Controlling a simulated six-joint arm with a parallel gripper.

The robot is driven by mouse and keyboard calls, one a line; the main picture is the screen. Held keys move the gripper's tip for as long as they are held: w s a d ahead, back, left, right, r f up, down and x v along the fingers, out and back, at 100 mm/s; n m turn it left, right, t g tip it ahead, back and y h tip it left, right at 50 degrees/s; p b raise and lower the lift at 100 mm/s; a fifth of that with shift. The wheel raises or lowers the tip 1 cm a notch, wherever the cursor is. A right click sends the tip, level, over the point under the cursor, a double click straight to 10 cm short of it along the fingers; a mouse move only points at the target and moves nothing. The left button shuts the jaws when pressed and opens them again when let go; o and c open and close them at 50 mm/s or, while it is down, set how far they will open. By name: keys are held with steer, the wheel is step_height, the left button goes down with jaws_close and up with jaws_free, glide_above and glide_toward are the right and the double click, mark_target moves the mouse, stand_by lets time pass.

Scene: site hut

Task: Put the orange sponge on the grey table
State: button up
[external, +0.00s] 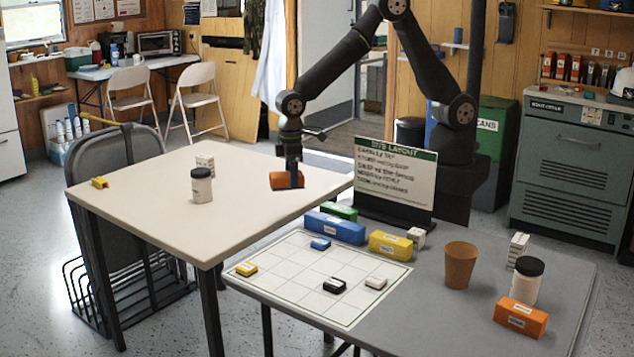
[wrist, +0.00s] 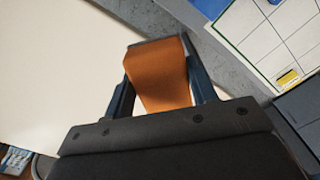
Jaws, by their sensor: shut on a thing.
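The orange sponge (external: 286,181) is between the fingers of my gripper (external: 293,168), at the right part of the cream table (external: 130,195). I cannot tell whether the sponge touches that table top or hangs just above it. In the wrist view the sponge (wrist: 160,78) fills the space between both fingers of my gripper (wrist: 162,66), with the cream table top to the left. The grey table (external: 440,300) stands at the front right, with bare surface around its middle. It shows as a grey strip in the wrist view (wrist: 235,58).
The grey table holds a white grid board (external: 300,290) with several small blocks, blue (external: 335,228) and yellow (external: 390,245) boxes, a brown cup (external: 460,265), a jar (external: 526,280), an orange box (external: 520,317) and a standing sign (external: 395,178). Another jar (external: 201,187) stands on the cream table.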

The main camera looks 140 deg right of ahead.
steer(key=w+a+n, duration=0.2)
steer(key=w+a, duration=0.1)
steer(key=a, duration=0.4)
steer(key=w+a+n, duration=0.2)
steer(key=w+a, duration=0.1)
steer(key=a, duration=0.5)
steer(key=s+a+n, duration=0.1)
steer(key=a+n, duration=0.3)
steer(key=a, duration=0.3)
steer(key=s+a+n, duration=0.1)
steer(key=a+n, duration=0.4)
steer(key=a, duration=0.2)
steer(key=s+a+n, duration=0.1)
steer(key=a+n, duration=0.3)
steer(key=a, duration=0.3)
steer(key=shift+s+a+f, duration=0.15)
steer(key=shift+a+f, duration=0.05)
steer(key=shift+a, duration=0.15)
steer(key=s+a+n, duration=0.7)
steer(key=s+n, duration=0.1)
steer(key=n, duration=0.6)
steer(key=s+a+n, duration=0.8)
steer(key=s+n, duration=0.1)
steer(key=n, duration=0.6)
steer(key=shift+d+f, duration=0.15)
steer(key=shift+f, duration=4.4)
steer(key=shift+f, duration=0.1)
